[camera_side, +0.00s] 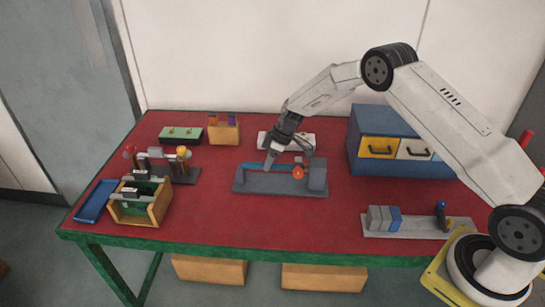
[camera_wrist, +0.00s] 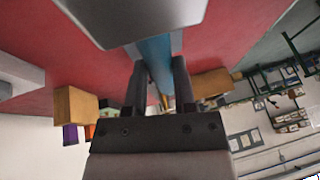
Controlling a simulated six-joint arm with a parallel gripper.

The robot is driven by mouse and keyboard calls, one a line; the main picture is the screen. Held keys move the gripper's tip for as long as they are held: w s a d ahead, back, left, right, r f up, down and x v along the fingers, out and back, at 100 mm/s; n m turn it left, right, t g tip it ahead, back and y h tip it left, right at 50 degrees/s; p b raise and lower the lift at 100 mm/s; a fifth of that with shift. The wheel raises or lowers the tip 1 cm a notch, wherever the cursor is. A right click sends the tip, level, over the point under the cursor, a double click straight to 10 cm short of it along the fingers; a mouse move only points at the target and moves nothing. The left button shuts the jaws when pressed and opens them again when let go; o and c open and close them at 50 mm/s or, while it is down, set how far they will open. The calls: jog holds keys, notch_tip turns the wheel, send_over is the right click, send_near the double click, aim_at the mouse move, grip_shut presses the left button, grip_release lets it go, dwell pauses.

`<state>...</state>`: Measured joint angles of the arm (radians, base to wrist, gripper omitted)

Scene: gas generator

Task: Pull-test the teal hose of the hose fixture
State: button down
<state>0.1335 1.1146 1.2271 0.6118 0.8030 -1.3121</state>
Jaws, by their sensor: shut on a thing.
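The hose fixture (camera_side: 275,189) is a grey block-like base near the middle of the red table. The teal hose (camera_side: 253,165) shows as a small blue-teal strip at its back left in the side view, partly hidden by my gripper. My gripper (camera_side: 269,161) points down at the fixture's left half. In the wrist view the teal hose (camera_wrist: 155,49) runs between the two dark fingers of my gripper (camera_wrist: 158,66), which are shut on it. An orange-red round knob (camera_side: 298,172) sits on the fixture's right part. The hose's ends are hard to make out.
A blue drawer cabinet (camera_side: 378,122) stands at the back right. A grey base with blocks (camera_side: 384,219) lies at the front right. A wooden crate (camera_side: 141,209), a blue tray (camera_side: 95,201) and a wooden holder (camera_side: 223,133) are on the left. Red table is clear in front of the fixture.

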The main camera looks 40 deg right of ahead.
dwell(0.8)
jog(key=shift+c, duration=1.8)
grip_release()
jog(key=shift+r, duration=3.5)
